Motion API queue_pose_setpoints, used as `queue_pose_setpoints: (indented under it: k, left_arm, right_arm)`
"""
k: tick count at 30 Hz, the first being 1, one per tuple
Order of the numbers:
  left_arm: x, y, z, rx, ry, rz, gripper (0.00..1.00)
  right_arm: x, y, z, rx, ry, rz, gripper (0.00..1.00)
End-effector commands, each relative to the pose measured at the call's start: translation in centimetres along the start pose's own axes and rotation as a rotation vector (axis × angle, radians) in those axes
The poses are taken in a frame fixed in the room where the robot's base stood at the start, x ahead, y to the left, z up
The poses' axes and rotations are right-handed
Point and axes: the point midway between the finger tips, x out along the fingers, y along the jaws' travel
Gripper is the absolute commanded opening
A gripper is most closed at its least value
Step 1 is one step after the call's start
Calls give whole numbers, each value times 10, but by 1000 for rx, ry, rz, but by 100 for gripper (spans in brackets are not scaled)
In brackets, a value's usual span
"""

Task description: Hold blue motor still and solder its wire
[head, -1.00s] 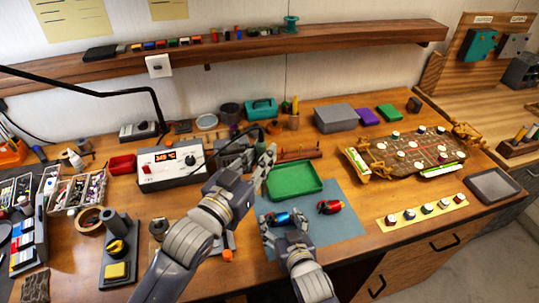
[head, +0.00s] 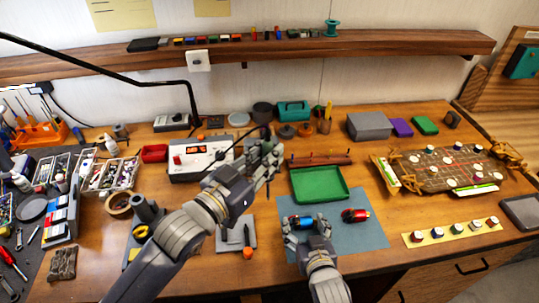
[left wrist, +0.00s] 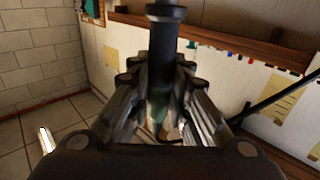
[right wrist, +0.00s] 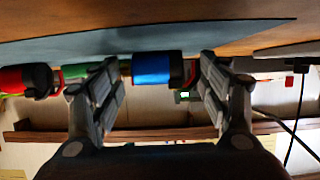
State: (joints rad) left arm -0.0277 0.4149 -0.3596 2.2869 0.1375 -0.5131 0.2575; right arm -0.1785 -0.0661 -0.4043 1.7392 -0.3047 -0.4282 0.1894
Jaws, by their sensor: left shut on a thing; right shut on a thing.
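The blue motor (head: 301,222) lies on the blue-grey mat (head: 360,238). My right gripper (head: 303,228) is shut on it, with one finger at each end; the right wrist view also shows the blue motor (right wrist: 152,68) between the fingers. My left gripper (head: 266,157) is raised at the left of the green tray, shut on a dark rod-like handle (left wrist: 165,45), which looks like the soldering iron. A dark cable runs from it toward the soldering station (head: 190,160). The iron's tip and the motor's wire cannot be made out.
A red motor (head: 356,215) lies on the mat just right of the blue one. The green tray (head: 320,186) is behind them. A grey plate (head: 236,238) with a dark holder lies left of the mat. A model board (head: 440,165) stands at the right.

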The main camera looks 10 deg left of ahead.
Motion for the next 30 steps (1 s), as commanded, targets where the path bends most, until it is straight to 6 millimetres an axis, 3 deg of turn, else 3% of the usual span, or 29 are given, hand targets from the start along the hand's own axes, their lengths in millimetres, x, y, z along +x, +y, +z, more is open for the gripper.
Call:
queue_pose_setpoints:
  k: [5, 6, 9, 23, 30]
  left_arm:
    - [0, 0, 0, 0, 1, 0, 0]
    - [0, 0, 0, 0, 1, 0, 0]
    - [0, 0, 0, 0, 1, 0, 0]
    - [0, 0, 0, 0, 1, 0, 0]
    - [0, 0, 0, 0, 1, 0, 0]
  right_arm:
    - [0, 0, 3, 1, -7, 0, 42]
    - [0, 0, 3, 1, -7, 0, 72]
    - [0, 0, 3, 1, -6, 0, 93]
    - [-3, 0, 0, 0, -1, 0, 93]
    - [-32, 0, 1, 1, -2, 0, 93]
